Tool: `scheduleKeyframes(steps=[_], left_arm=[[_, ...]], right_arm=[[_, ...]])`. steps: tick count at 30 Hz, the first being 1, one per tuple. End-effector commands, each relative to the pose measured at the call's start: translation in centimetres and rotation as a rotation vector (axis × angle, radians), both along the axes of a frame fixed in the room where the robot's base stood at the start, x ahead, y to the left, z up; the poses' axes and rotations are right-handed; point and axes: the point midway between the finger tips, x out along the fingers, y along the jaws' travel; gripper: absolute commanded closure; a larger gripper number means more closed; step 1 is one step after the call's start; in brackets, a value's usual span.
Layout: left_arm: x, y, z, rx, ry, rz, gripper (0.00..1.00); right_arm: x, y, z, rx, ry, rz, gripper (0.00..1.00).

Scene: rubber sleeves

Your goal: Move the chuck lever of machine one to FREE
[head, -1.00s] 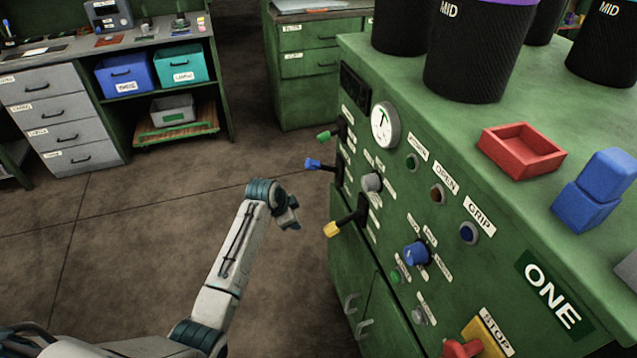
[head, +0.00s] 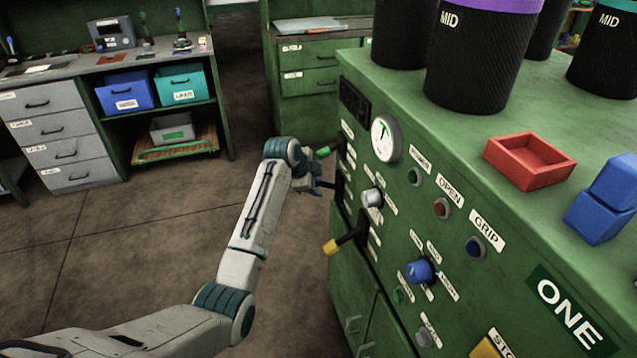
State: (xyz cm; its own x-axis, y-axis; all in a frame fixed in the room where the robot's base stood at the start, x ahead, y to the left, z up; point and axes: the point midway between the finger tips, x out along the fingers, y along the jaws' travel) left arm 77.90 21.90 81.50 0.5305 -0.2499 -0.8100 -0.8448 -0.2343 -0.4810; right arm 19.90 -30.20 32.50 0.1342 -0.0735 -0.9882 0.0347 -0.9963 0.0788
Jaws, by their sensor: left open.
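The green machine marked ONE (head: 565,303) stands on the right. Its front carries three levers: one with a green tip (head: 323,152), one with a blue tip (head: 318,191), mostly hidden by my wrist, and one with a yellow tip (head: 331,247). Their small labels are too blurred to read, so I cannot tell which is the chuck lever. My left gripper (head: 309,184) is open, close to the green and blue tips. Its fingers are small and partly hidden; contact cannot be made out. My right gripper is not in view.
The panel also has a gauge (head: 385,138), a silver knob (head: 371,198), a blue knob (head: 418,271) and push buttons. The floor left of the machine is clear.

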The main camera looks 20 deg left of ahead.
Motion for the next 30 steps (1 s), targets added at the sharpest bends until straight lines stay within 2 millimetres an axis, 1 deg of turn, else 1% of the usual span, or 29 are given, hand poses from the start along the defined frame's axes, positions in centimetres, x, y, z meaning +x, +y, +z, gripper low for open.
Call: scheduleKeyframes(steps=[3,6,15,16,20,21,24,30], left_arm=[[0.7,-0.3,-1.0,-0.001,0.001,0.0,0.48],[1.0,-0.4,-1.6,0.0,0.0,0.001,0.48],[1.2,-0.5,-1.8,0.0,0.0,0.002,0.48],[1.2,-0.5,-1.8,0.0,0.0,0.002,0.5],[1.2,-0.5,-1.8,0.0,0.0,0.002,0.75],[1.2,-0.5,-1.8,0.0,0.0,0.002,0.83],[1.1,-0.5,-1.8,0.0,0.0,0.001,1.0],[1.1,-0.5,-1.9,-0.005,-0.002,0.001,1.0]], right_arm=[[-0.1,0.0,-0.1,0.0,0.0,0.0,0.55],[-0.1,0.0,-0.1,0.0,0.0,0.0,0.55],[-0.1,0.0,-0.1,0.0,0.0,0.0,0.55],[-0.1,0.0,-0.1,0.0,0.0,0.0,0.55],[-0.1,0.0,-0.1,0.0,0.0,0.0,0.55],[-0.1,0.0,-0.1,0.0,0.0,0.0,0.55],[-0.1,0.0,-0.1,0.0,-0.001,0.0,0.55],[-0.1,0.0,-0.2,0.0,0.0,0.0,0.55]])
